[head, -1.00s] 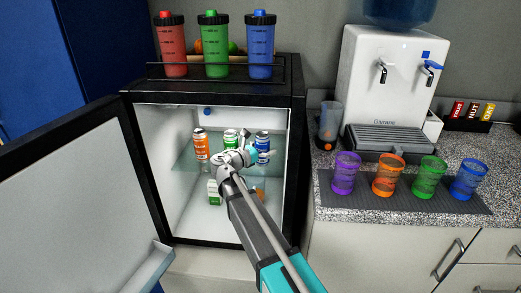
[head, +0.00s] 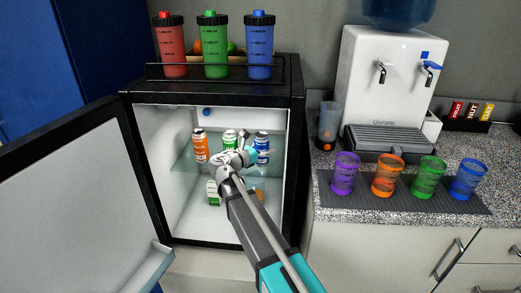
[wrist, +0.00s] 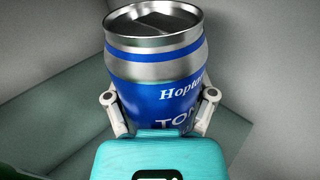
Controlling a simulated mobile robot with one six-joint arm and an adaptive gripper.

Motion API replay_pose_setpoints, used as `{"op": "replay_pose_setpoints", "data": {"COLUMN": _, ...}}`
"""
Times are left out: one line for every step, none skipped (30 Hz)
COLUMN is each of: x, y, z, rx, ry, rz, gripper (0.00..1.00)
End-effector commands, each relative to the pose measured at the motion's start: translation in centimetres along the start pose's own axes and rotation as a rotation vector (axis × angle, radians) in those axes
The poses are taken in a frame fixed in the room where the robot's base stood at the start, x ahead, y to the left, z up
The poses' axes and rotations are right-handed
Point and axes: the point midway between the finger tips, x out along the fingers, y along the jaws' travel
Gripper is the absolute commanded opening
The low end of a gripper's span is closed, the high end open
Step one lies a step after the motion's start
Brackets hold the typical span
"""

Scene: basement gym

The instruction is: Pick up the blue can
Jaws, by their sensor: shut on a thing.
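The blue can (wrist: 152,82) stands upright between the two fingers of my gripper (wrist: 158,112) in the wrist view. The fingers press on its left and right sides, and its lower part is hidden behind my gripper's teal body. In the head view the blue can (head: 262,142) is on the right of the fridge's upper glass shelf (head: 187,157). My gripper reaches into the open fridge and partly covers the can there. I cannot tell whether the can's base touches the shelf.
An orange can (head: 201,146) and a green can (head: 230,138) stand left of the blue can on the shelf. A white-and-green carton (head: 213,193) is below. The fridge door (head: 70,200) is open to the left. The fridge's right wall is close to the blue can.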

Motion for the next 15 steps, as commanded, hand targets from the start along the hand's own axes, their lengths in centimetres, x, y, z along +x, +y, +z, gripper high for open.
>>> {"op": "replay_pose_setpoints", "data": {"x": 0.0, "y": 0.0, "z": 0.0, "rx": 0.0, "ry": 0.0, "rz": 0.0, "gripper": 0.11}}
{"op": "replay_pose_setpoints", "data": {"x": 0.0, "y": 0.0, "z": 0.1, "rx": 0.0, "ry": 0.0, "rz": 0.0, "gripper": 0.11}}
{"op": "replay_pose_setpoints", "data": {"x": 0.0, "y": 0.0, "z": 0.1, "rx": 0.0, "ry": 0.0, "rz": 0.0, "gripper": 0.11}}
{"op": "replay_pose_setpoints", "data": {"x": 0.0, "y": 0.0, "z": 0.2, "rx": 0.0, "ry": 0.0, "rz": 0.0, "gripper": 0.11}}
{"op": "replay_pose_setpoints", "data": {"x": 0.0, "y": 0.0, "z": 0.2, "rx": 0.0, "ry": 0.0, "rz": 0.0, "gripper": 0.11}}
{"op": "replay_pose_setpoints", "data": {"x": 0.0, "y": 0.0, "z": 0.3, "rx": 0.0, "ry": 0.0, "rz": 0.0, "gripper": 0.11}}
{"op": "replay_pose_setpoints", "data": {"x": 0.0, "y": 0.0, "z": 0.5, "rx": 0.0, "ry": 0.0, "rz": 0.0, "gripper": 0.11}}
{"op": "replay_pose_setpoints", "data": {"x": 0.0, "y": 0.0, "z": 0.6, "rx": 0.0, "ry": 0.0, "rz": 0.0, "gripper": 0.11}}
{"op": "replay_pose_setpoints", "data": {"x": 0.0, "y": 0.0, "z": 0.8, "rx": 0.0, "ry": 0.0, "rz": 0.0, "gripper": 0.11}}
{"op": "replay_pose_setpoints", "data": {"x": 0.0, "y": 0.0, "z": 0.9, "rx": 0.0, "ry": 0.0, "rz": 0.0, "gripper": 0.11}}
{"op": "replay_pose_setpoints", "data": {"x": -0.5, "y": 0.0, "z": 0.7, "rx": 0.0, "ry": 0.0, "rz": 0.001, "gripper": 0.11}}
{"op": "replay_pose_setpoints", "data": {"x": -1.0, "y": 0.0, "z": 0.6, "rx": 0.0, "ry": 0.0, "rz": 0.002, "gripper": 0.11}}
{"op": "replay_pose_setpoints", "data": {"x": -1.4, "y": 0.0, "z": 0.6, "rx": 0.0, "ry": 0.0, "rz": 0.003, "gripper": 0.11}}
{"op": "replay_pose_setpoints", "data": {"x": -1.8, "y": 0.0, "z": 0.6, "rx": 0.0, "ry": 0.0, "rz": 0.003, "gripper": 0.11}}
{"op": "replay_pose_setpoints", "data": {"x": -2.4, "y": 0.0, "z": 0.6, "rx": 0.0, "ry": 0.0, "rz": 0.003, "gripper": 0.11}}
